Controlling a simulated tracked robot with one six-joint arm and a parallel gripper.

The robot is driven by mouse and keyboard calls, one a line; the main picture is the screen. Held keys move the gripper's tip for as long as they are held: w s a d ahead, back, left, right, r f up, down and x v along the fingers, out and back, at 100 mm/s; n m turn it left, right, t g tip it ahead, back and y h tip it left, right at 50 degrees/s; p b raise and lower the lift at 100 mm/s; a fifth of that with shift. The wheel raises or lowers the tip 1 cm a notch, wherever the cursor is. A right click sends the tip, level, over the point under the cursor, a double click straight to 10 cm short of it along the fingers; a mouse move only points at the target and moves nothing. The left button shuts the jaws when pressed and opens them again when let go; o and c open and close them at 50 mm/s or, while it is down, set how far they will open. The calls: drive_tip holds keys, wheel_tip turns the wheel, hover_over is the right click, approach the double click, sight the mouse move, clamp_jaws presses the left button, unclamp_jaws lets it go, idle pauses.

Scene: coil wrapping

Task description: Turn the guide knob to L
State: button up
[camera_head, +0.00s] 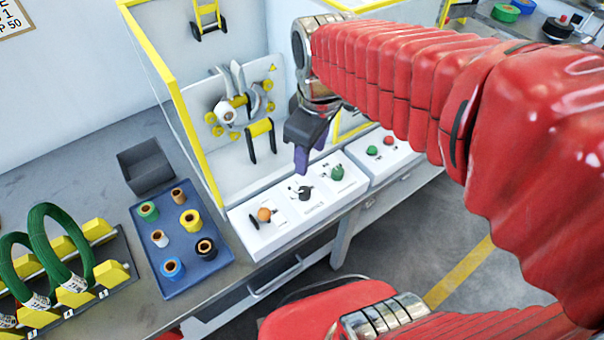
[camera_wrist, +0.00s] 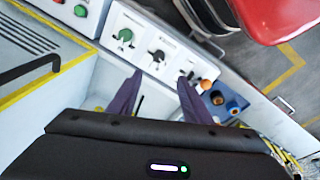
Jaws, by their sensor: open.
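My gripper (camera_head: 301,168) has purple fingers and hangs just above the panel, near the black knob. In the wrist view, my gripper (camera_wrist: 160,76) is open and empty, and the black knob (camera_wrist: 157,56) shows just beyond the gap between the fingertips. The green knob (camera_wrist: 125,35) lies to the left, the orange knob (camera_wrist: 205,84) to the right.
A second panel (camera_head: 392,160) with green and red buttons stands to the right. A blue tray (camera_head: 205,268) of spools, a dark grey bin (camera_head: 146,166) and green coils (camera_head: 55,248) are at left. A yellow-edged enclosure (camera_head: 185,130) rises behind the knob panel.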

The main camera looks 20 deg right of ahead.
sight(304, 189)
drive_tip(key=w+f+n+g, duration=0.1)
drive_tip(key=w+f+n, duration=0.1)
drive_tip(key=w+f+n+g, duration=0.1)
drive_tip(key=w+n, duration=0.1)
drive_tip(key=n, duration=0.1)
drive_tip(key=shift+w+f, duration=0.2)
drive_tip(key=shift+f, duration=0.2)
drive_tip(key=shift+f, duration=0.1)
wheel_tip(304, 189, down, 14)
drive_tip(key=shift+s+r, duration=0.15)
drive_tip(key=shift+r, duration=0.05)
idle(0.4)
drive_tip(key=c, duration=1.1)
drive_tip(key=shift+o, duration=0.2)
drive_tip(key=shift+d, duration=0.1)
